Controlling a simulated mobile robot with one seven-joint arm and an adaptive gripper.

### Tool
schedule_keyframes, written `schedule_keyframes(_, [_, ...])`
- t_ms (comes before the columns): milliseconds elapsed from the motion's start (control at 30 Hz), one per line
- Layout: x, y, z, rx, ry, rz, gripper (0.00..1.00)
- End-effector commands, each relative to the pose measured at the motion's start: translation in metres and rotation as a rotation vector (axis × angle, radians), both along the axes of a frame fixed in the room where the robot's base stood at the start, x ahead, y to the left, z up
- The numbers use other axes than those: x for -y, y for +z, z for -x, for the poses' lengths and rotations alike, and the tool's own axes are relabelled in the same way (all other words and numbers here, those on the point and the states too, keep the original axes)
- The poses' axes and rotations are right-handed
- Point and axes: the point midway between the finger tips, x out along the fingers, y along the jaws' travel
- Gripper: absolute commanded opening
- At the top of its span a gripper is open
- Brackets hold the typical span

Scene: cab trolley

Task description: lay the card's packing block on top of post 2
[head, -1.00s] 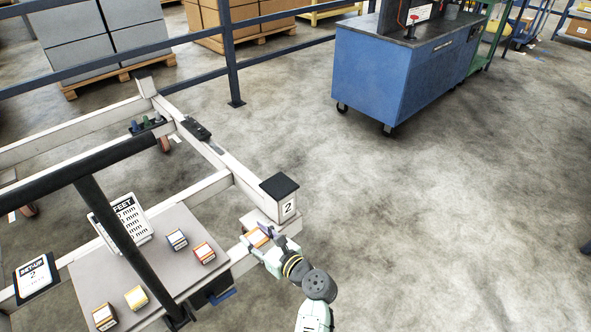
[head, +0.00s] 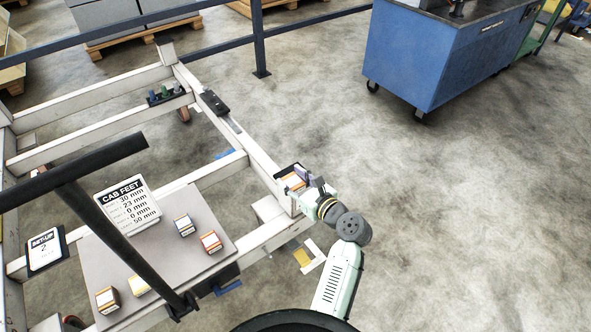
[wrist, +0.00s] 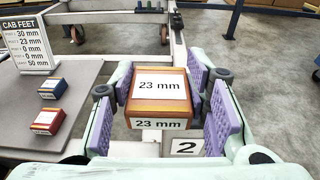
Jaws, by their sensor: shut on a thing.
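My gripper (head: 313,190) is shut on an orange-brown packing block (head: 293,181) with white labels. In the wrist view the block (wrist: 159,88) reads "23 mm" on its top and near face, level between the purple pads. The block is over the dark top of post 2 (head: 285,169), at the trolley's corner. The post's "2" label (wrist: 184,148) shows below the block in the wrist view. I cannot tell whether block and post touch. The CAB FEET card (head: 127,205) stands on the grey board; its second line reads 23 mm.
Several other blocks sit on the grey board (head: 160,265), including a red one (head: 211,241) and a blue one (head: 184,225). A SET-UP card (head: 45,249) lies at left. A dark bar (head: 75,172) crosses the near left.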

Motion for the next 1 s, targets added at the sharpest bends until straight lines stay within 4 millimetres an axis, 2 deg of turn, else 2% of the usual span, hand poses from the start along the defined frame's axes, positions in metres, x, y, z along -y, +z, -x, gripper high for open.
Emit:
schedule_keyframes(33, [0.001, 0.001, -0.016, 0.002, 0.001, 0.001, 0.14])
schedule_keyframes(100, [0.002, -0.001, -0.033, 0.001, 0.0, 0.001, 0.14])
schedule_keyframes(300, [0.004, -0.005, -0.065, 0.001, 0.001, 0.0, 0.14])
schedule_keyframes(433, [0.005, -0.01, -0.071, 0.0, -0.001, -0.001, 0.14])
schedule_keyframes(600, [0.004, -0.034, -0.07, -0.003, -0.001, -0.003, 0.14])
schedule_keyframes(700, [0.005, -0.041, -0.07, -0.001, -0.002, -0.001, 0.14])
schedule_keyframes(1000, [0.005, -0.043, -0.07, 0.0, -0.001, -0.001, 0.14])
